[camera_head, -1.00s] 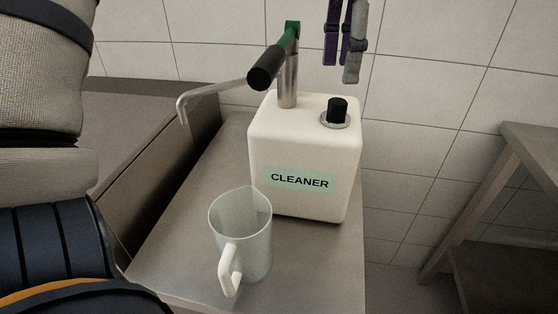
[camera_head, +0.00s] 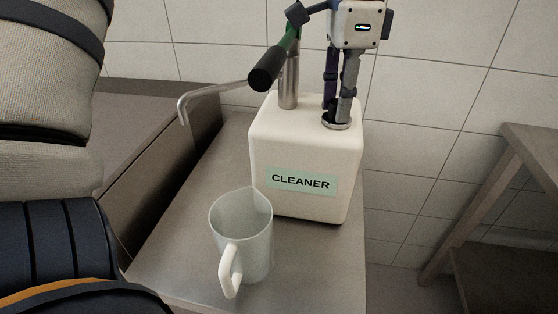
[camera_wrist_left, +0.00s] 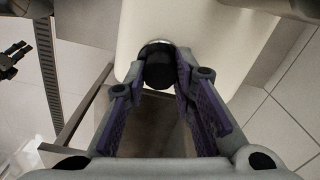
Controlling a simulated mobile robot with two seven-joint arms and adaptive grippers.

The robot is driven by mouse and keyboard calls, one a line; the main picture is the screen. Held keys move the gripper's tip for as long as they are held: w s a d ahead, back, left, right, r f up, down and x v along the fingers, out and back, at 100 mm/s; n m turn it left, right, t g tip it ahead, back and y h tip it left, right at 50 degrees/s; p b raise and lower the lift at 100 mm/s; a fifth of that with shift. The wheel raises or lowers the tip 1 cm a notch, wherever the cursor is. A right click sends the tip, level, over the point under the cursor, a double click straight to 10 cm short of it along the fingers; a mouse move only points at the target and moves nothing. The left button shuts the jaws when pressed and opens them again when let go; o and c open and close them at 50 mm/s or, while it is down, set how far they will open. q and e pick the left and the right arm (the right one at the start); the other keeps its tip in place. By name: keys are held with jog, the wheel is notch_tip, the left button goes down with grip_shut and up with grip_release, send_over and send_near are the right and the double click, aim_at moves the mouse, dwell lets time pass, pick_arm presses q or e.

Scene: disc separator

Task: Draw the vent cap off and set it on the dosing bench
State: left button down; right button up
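The white tank labelled CLEANER (camera_head: 303,165) stands on the grey metal bench (camera_head: 185,255). The black vent cap (camera_wrist_left: 159,70) sits in a round metal collar at the tank's top right corner. In the head view my left gripper (camera_head: 337,110) points down over this corner, and its fingers hide the cap. In the left wrist view, the cap lies between the two purple-padded fingertips (camera_wrist_left: 160,78), which stand apart on either side of it. No firm grip shows.
A pump with a green and black handle (camera_head: 268,72) and a bent spout (camera_head: 200,98) rises beside my left gripper. A translucent jug (camera_head: 245,225) stands in front of the tank. Bare bench lies around the jug. A shelf (camera_head: 530,150) is at the right.

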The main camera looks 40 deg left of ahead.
pick_arm(q)
jog(key=shift+r, duration=2.95)
jog(key=shift+d, duration=0.1)
